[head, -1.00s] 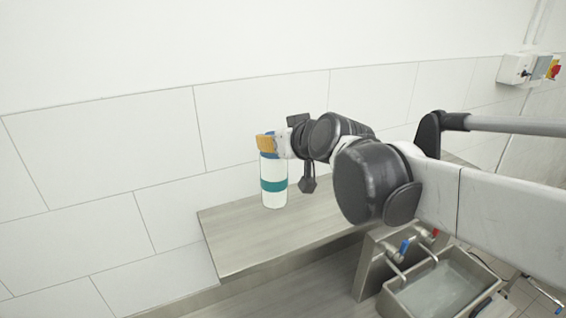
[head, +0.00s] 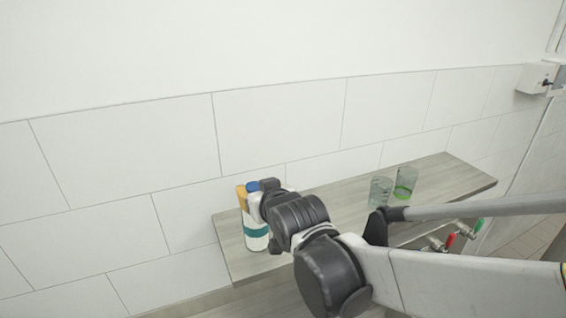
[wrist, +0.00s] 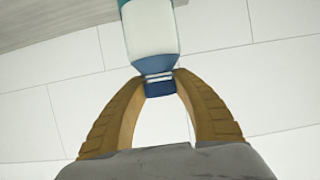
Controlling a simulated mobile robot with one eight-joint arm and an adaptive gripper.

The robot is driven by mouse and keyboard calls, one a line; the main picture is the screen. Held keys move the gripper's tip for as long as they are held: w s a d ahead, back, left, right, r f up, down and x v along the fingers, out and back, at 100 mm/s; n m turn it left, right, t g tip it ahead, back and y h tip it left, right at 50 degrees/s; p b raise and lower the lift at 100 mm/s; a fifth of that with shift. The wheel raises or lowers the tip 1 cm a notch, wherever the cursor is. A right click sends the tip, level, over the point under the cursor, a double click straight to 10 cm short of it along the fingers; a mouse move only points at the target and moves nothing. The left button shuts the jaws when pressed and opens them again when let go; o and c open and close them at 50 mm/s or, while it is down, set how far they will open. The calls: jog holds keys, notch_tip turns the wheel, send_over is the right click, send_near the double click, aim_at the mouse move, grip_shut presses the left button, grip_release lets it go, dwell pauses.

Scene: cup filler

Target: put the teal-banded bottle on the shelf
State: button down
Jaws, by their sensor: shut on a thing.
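The teal-banded bottle (head: 257,242), white with a blue cap, is upright at the left end of the grey shelf (head: 440,180) in the head view. I cannot tell whether its base touches the shelf. My gripper (head: 246,196), with ochre fingers, is at the bottle's top; my wrist partly hides the bottle. In the wrist view, the fingers of my gripper (wrist: 160,84) are closed around the blue neck and cap of the bottle (wrist: 150,32).
Two clear glasses, one (head: 380,191) beside another with a green tint (head: 405,183), stand toward the shelf's right part. A tiled wall runs behind the shelf. Taps with red and green handles (head: 464,229) are below right. The shelf between bottle and glasses looks clear.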

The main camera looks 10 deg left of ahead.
jog(key=shift+s+r, duration=0.1)
jog(key=shift+d, duration=0.1)
jog(key=c, duration=1)
grip_release()
jog(key=shift+f, duration=0.2)
jog(key=shift+c, duration=0.2)
jog(key=shift+r, duration=0.1)
jog(key=shift+r, duration=0.2)
jog(key=v, duration=1.2)
jog(key=s+d+f+m+g+h, duration=0.1)
jog(key=d+f+m+h, duration=0.15)
jog(key=d, duration=0.55)
jog(key=s+d+f+m+h, duration=0.1)
jog(key=d+f+h, duration=0.15)
jog(key=d, duration=0.45)
jog(key=s+d+f+m+g+h, duration=0.1)
jog(key=s+d+f, duration=0.2)
jog(key=d, duration=0.3)
jog(key=s+d+f+m+g+h, duration=0.1)
jog(key=s+d+f+m+g, duration=0.1)
jog(key=s+d+f, duration=0.2)
jog(key=s+d, duration=0.2)
jog(key=d, duration=0.1)
jog(key=shift+d, duration=0.25)
